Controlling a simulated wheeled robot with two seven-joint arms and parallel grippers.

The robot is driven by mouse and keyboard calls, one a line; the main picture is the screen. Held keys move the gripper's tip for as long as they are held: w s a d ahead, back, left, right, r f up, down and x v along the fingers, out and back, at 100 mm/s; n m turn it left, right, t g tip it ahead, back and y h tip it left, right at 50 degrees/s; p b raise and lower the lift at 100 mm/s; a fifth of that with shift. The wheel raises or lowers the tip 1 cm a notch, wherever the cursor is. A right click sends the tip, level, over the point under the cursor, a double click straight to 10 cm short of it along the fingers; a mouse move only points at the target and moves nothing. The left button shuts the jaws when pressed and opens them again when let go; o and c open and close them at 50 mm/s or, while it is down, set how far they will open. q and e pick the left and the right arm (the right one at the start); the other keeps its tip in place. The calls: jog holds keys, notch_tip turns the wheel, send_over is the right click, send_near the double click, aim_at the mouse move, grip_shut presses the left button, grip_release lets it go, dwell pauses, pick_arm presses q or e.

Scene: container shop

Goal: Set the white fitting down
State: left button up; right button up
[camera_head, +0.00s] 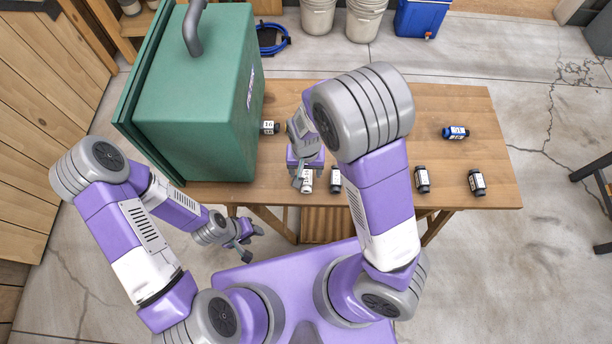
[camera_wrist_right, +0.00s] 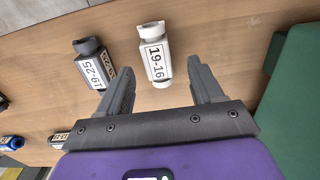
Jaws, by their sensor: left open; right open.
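The white fitting (camera_head: 307,181) lies on the wooden table near its front edge. In the right wrist view the white fitting (camera_wrist_right: 155,58) carries a label reading 19-16. My right gripper (camera_head: 305,175) is over it and open. In the right wrist view the fingers of the right gripper (camera_wrist_right: 161,82) stand apart, one on each side of the near end of the white fitting, with gaps visible. My left gripper (camera_head: 248,243) is open and empty, low in front of the table.
A dark fitting (camera_head: 335,180) lies close beside the white one. More dark fittings (camera_head: 421,179) (camera_head: 476,182) and a blue one (camera_head: 455,132) lie to the right. A large green case (camera_head: 205,95) fills the table's left; another fitting (camera_head: 268,128) lies beside it. The table's middle right is clear.

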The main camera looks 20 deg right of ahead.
aim_at(307, 176)
notch_tip(307, 176, down, 4)
jog(key=shift+s+d+f+b, duration=0.1)
jog(key=shift+s+d+b, duration=0.05)
jog(key=shift+b, duration=0.45)
